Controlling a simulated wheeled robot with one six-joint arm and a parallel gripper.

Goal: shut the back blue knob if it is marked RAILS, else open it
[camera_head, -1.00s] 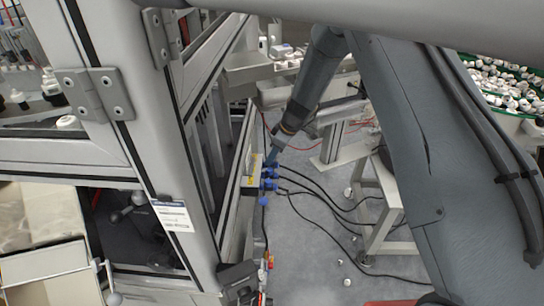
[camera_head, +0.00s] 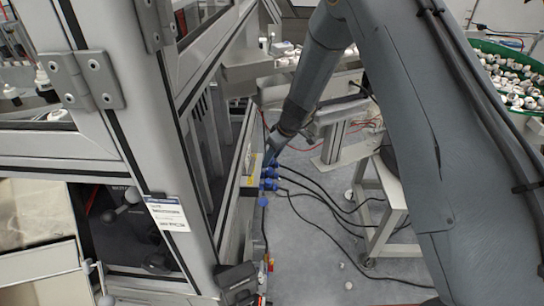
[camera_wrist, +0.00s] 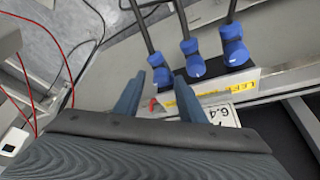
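Several blue knobs sit in a row on the side of the grey machine frame (camera_head: 150,110). The back blue knob (camera_wrist: 161,76) is at the left of the row in the wrist view, with a dark hose from it. A middle knob (camera_wrist: 194,68) and another knob (camera_wrist: 235,50) stand to its right. My gripper (camera_wrist: 157,86) is open, its two fingers apart with the back knob between or just past their tips; contact is unclear. In the head view my gripper (camera_head: 274,152) points down at the row's far end. A yellow label (camera_wrist: 208,92) reads partly "LEF"; no RAILS mark is legible.
A white plate (camera_wrist: 224,115) with "6.4" lies below the knobs. Black hoses (camera_head: 315,192) run right from the knobs across the floor. A grey stand (camera_head: 378,210) and a green-rimmed bin of caps (camera_head: 515,85) are to the right. Grey floor lies between.

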